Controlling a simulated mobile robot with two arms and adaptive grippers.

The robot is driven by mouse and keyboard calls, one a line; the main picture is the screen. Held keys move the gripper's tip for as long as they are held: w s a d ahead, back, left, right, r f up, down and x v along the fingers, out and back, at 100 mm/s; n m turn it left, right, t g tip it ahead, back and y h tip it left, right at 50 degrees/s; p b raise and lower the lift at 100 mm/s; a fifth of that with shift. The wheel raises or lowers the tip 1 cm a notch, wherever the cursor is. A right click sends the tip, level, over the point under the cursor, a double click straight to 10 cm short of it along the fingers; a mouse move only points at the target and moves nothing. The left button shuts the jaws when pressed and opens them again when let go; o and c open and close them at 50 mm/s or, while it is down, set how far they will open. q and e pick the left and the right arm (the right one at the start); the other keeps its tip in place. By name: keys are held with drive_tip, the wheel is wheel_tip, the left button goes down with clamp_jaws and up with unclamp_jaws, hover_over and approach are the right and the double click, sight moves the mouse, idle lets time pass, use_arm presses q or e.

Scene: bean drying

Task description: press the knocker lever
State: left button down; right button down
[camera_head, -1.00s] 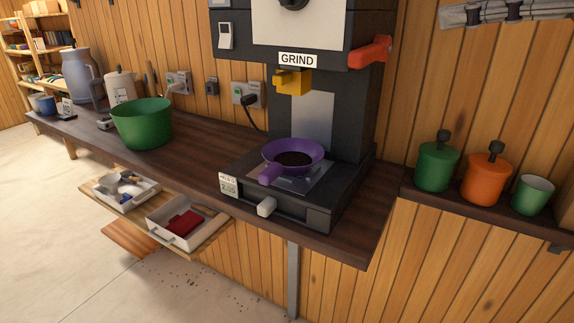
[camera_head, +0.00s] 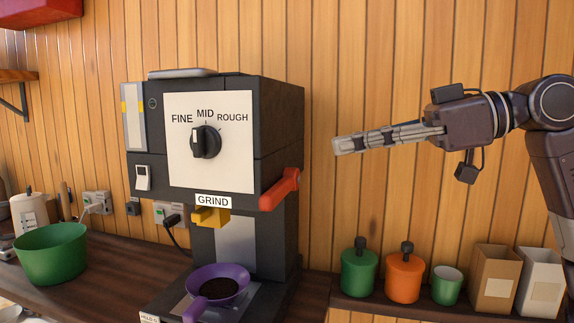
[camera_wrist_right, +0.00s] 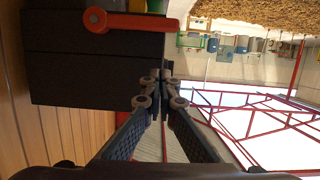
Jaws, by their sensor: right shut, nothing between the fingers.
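The grinder's lever (camera_head: 280,190) is red-orange and sticks out from the lower right side of the dark grinder (camera_head: 277,125). It also shows at the top of the right wrist view (camera_wrist_right: 128,22). My right gripper (camera_head: 345,145) is shut and empty. It points left, in the air to the right of the lever and higher in the picture, apart from it. Its closed fingers show in the right wrist view (camera_wrist_right: 161,88). A purple handled cup (camera_head: 218,286) with dark grounds stands below the yellow spout (camera_head: 210,216). My left gripper is out of view.
Green (camera_head: 359,272) and orange (camera_head: 404,277) lidded canisters, a green cup (camera_head: 446,285) and two boxes (camera_head: 495,278) (camera_head: 541,283) stand on a shelf below my right arm. A green bowl (camera_head: 50,255) sits on the counter at left. Air between gripper and lever is clear.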

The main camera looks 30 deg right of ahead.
drive_tip(key=shift+d+r, duration=0.1)
drive_tip(key=shift+r, duration=0.1)
idle(0.3)
drive_tip(key=p, duration=0.5)
hover_over(282, 189)
drive_tip(key=s, duration=0.3)
drive_tip(key=shift+w+f, duration=0.15)
drive_tip(key=shift+f, duration=0.8)
drive_tip(key=f, duration=0.1)
drive_tip(key=f+b, duration=0.1)
drive_tip(key=f, duration=0.1)
drive_tip(key=shift+w+a, duration=0.2)
drive_tip(key=shift+a, duration=0.15)
drive_tip(key=shift+d+f, duration=0.2)
drive_tip(key=shift+f, duration=0.65)
drive_tip(key=shift+a, duration=0.1)
